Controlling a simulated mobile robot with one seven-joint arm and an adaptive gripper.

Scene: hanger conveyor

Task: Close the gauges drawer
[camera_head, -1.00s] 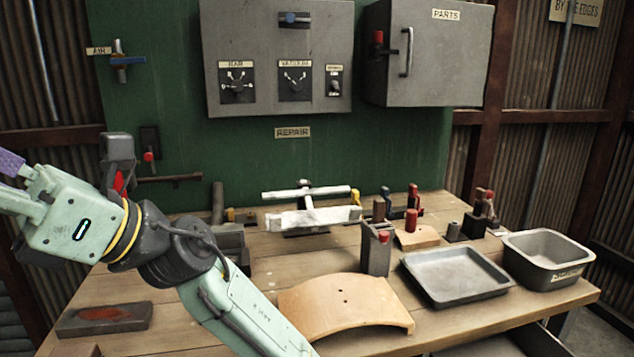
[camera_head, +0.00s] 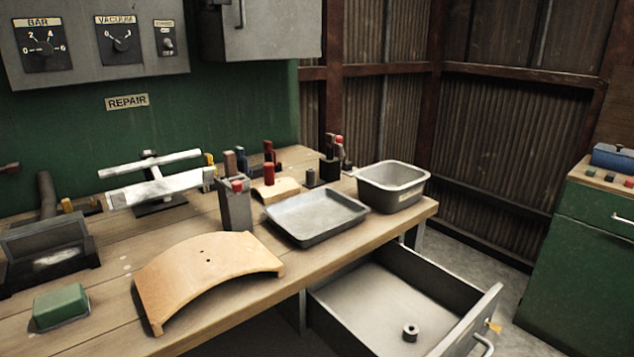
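A grey metal drawer (camera_head: 372,302) stands pulled out under the right end of the wooden workbench. Its front panel (camera_head: 474,322) faces right and carries a pale handle (camera_head: 484,344) at the bottom edge of the view. A small orange-yellow tag shows on the front. A small dark ring-shaped part (camera_head: 410,332) lies on the drawer floor. I cannot read any label that names this drawer. My gripper and arm are out of the view now.
The workbench (camera_head: 112,318) holds a curved wooden piece (camera_head: 205,262), a grey tray (camera_head: 316,214), a grey bin (camera_head: 392,186) and a green block (camera_head: 60,306). A green cabinet (camera_head: 580,262) stands at the right. Bare floor shows between the drawer and the cabinet.

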